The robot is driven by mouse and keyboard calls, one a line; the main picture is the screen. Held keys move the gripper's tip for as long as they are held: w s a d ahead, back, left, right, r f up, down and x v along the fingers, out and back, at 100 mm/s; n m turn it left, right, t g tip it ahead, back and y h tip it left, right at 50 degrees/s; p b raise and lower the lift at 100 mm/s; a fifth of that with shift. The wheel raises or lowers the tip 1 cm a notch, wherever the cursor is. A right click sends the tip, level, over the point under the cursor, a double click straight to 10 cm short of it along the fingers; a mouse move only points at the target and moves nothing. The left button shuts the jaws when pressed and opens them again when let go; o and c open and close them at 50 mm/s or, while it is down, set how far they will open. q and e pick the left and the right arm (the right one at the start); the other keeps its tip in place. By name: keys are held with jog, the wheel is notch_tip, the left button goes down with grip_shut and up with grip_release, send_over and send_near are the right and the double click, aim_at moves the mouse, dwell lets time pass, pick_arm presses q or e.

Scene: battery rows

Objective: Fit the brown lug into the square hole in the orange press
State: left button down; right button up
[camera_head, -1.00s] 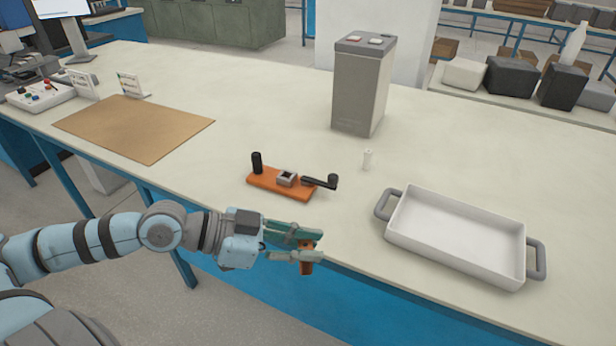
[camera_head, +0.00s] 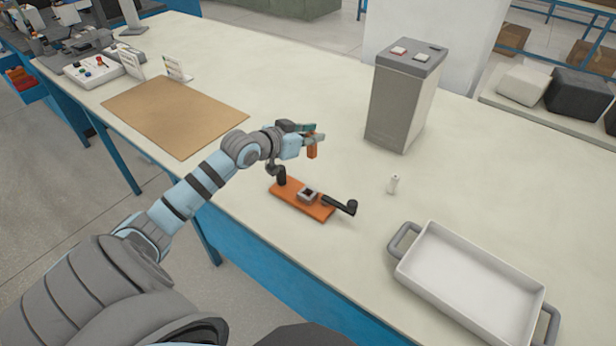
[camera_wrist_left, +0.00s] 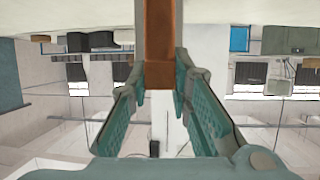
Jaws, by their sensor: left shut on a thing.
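My left gripper (camera_head: 309,136) is shut on the brown lug (camera_head: 312,150), which hangs down from the fingertips above the table. In the left wrist view the lug (camera_wrist_left: 163,40) stands between the two green fingers (camera_wrist_left: 163,95). The orange press (camera_head: 297,200) lies on the table, below the gripper in the picture. It has a grey block with a dark square hole (camera_head: 308,193) near its middle, a black post at its left and a black lever (camera_head: 343,206) at its right. My right gripper is not in view.
A white tray with grey handles (camera_head: 470,318) stands at the lower right. A tall grey battery (camera_head: 396,105) stands behind. A brown mat (camera_head: 172,112) lies at the left. The table between mat and battery is clear.

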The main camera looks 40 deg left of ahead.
pick_arm(q)
jog(key=w+a+n+y, duration=0.1)
jog(key=w+a, duration=0.1)
jog(key=b, duration=0.2)
send_over(303, 190)
jog(key=d, duration=0.2)
notch_tip(303, 190, down, 10)
jog(key=r, duration=0.1)
notch_tip(303, 190, down, 11)
jog(key=b, duration=0.5)
jog(key=shift+f, duration=0.15)
jog(key=shift+a, duration=0.1)
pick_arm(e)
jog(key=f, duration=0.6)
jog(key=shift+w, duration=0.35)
pick_arm(q)
jog(key=c, duration=1.8)
grip_release()
jog(key=o, duration=0.3)
jog(key=shift+o, duration=0.2)
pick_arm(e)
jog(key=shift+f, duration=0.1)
